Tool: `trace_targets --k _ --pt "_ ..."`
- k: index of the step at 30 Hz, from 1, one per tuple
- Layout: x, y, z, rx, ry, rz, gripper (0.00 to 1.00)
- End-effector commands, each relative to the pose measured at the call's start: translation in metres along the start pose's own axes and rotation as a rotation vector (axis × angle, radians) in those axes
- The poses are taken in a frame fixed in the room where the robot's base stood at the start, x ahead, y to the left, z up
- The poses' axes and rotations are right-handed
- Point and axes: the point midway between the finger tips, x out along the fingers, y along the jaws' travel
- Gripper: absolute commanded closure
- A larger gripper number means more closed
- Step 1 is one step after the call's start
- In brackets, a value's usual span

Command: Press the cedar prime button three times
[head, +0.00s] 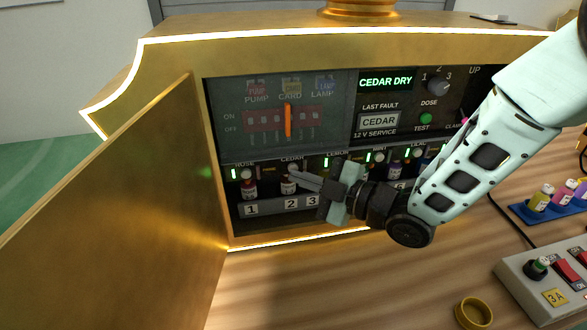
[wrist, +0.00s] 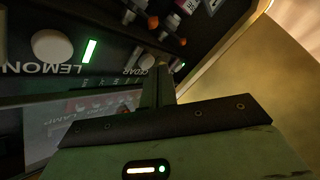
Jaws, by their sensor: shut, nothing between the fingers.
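The cedar prime button (wrist: 147,62) is a small white round button by the CEDAR label in the wrist view, partly hidden by my finger. The fingers (wrist: 158,68) also show in the wrist view, right beside the button. I cannot tell whether they touch it. The display (head: 386,82) reads CEDAR DRY in green.
The cabinet's gold door (head: 120,210) hangs open at the left. A clear cover (head: 280,115) lies over red switches above the bottle row. The lemon button (wrist: 47,45) is close by. A switch box (head: 545,275) and gold ring (head: 474,313) are on the table.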

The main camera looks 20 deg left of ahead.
Motion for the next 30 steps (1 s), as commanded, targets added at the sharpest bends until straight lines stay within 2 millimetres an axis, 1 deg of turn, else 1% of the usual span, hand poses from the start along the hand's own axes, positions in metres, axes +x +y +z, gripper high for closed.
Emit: trace_targets --k 30 --pt "0.0060 0.0045 0.0046 0.000 -0.001 0.000 1.00"
